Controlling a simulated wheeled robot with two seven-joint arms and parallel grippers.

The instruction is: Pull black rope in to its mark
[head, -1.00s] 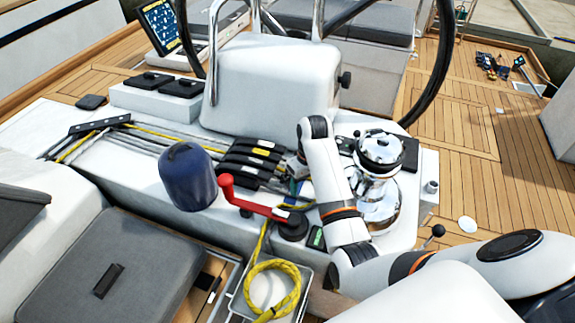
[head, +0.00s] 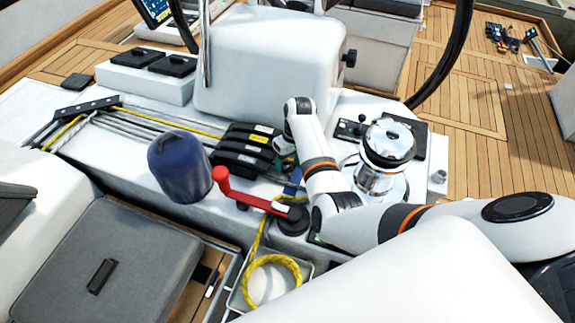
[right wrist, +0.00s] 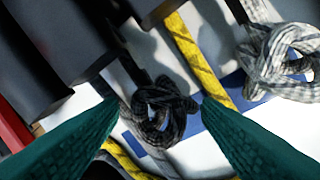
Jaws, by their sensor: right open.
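In the right wrist view a black rope with a grey fleck (right wrist: 160,112) is tied in a knot, lying between the two green fingertips of my right gripper (right wrist: 162,106). The jaws are open around it; I cannot tell whether either finger touches it. In the head view my right gripper (head: 284,163) hangs just right of the black rope clutches (head: 245,150), partly hidden by my own arm. I cannot make out a mark on the black rope. My left gripper is not in view.
A pale knotted rope (right wrist: 285,55) and a yellow rope (right wrist: 190,55) lie close to the fingers. A red winch handle (head: 250,195), a navy bag-like cylinder (head: 180,167) and a chrome winch (head: 388,145) stand nearby. Yellow rope coils in a tray (head: 240,299).

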